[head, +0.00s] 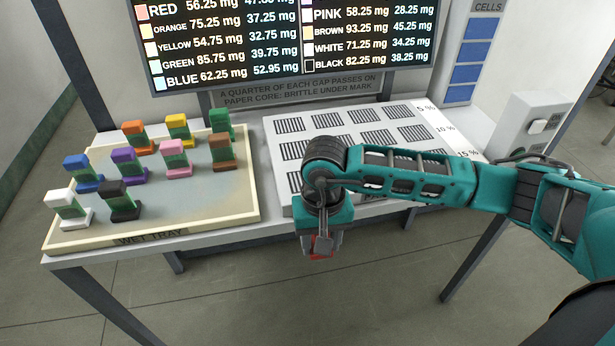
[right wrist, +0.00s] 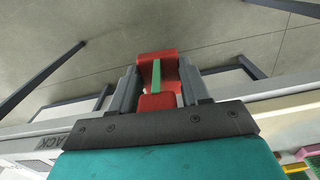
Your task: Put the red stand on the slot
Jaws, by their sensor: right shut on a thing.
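The red stand (right wrist: 158,72) is between the fingers of my right gripper (right wrist: 158,90) in the right wrist view, with a green strip down its middle. In the head view the right gripper (head: 320,244) hangs in front of the table's front edge, and a small part of the red stand (head: 317,254) shows below it. The white slotted board (head: 275,148) lies on the table behind the gripper, with rows of dark striped slots. My right arm hides part of the board. My left gripper is not in view.
The wet tray (head: 190,234) on the left holds several coloured stands, such as the white stand (head: 62,202) and black stand (head: 117,200). A display screen (head: 290,45) rises behind the table. A white box with a switch (head: 531,124) stands at the right.

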